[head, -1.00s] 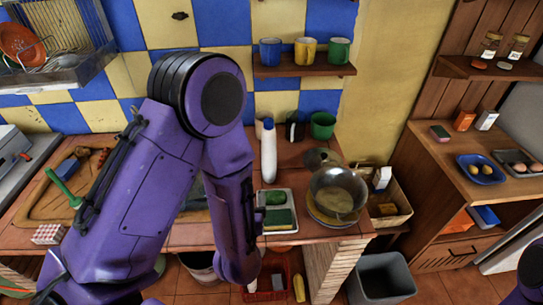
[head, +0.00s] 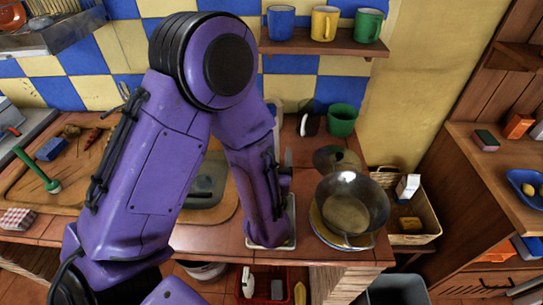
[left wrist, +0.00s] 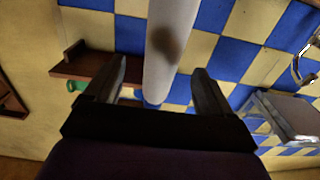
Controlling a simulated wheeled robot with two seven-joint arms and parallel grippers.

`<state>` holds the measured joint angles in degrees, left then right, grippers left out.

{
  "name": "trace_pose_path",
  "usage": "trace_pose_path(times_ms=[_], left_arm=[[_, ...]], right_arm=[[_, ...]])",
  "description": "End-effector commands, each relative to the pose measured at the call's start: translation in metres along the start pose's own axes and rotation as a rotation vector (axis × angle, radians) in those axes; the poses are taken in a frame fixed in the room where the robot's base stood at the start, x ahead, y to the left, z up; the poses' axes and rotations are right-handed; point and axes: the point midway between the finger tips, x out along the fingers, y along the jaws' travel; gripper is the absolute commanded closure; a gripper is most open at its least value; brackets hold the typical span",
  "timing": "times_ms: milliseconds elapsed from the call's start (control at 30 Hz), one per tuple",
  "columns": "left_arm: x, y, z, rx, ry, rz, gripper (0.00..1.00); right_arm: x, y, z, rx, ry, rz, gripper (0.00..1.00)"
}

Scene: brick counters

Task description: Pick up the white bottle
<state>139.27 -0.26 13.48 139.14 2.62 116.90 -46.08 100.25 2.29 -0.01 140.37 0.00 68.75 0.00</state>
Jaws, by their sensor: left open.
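The white bottle (left wrist: 168,45) shows in the left wrist view as a pale upright shape with a dark smudge, lying between the open fingers of my left gripper (left wrist: 160,72). The fingers are on both sides of it, and I cannot tell whether they touch it. In the head view my left arm hides most of the bottle, and the left gripper (head: 287,165) is largely hidden behind its own wrist above the counter. My right gripper is not in view.
A metal pan (head: 352,203) sits on the brick counter to the right of my left wrist. A green cup (head: 342,119) stands behind it. A shelf (head: 318,47) with blue, yellow and green mugs hangs above. A wicker box (head: 425,215) is further right.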

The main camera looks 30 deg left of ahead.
Motion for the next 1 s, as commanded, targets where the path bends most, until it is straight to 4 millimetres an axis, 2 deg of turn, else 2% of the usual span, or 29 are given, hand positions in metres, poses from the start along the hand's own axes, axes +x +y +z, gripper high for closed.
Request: trace_pose_path(times_ms=[400,500,667,700,867,1000], left_arm=[[0.064,-0.004,-0.005,-0.001,-0.001,-0.002,0.17],[0.071,-0.004,-0.002,0.001,-0.001,-0.002,0.17],[0.072,-0.004,-0.001,0.001,-0.001,-0.001,0.17],[0.071,-0.004,-0.001,0.001,-0.001,-0.001,0.2],[0.071,-0.004,-0.001,0.001,-0.001,-0.001,0.72],[0.071,-0.004,-0.002,-0.001,0.001,-0.001,0.72]], right_arm=[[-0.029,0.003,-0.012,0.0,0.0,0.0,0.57],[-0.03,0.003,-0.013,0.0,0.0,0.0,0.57],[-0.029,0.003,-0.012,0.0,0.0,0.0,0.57],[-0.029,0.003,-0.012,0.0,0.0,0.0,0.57],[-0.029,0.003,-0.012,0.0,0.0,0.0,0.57],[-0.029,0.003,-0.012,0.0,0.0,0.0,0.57]])
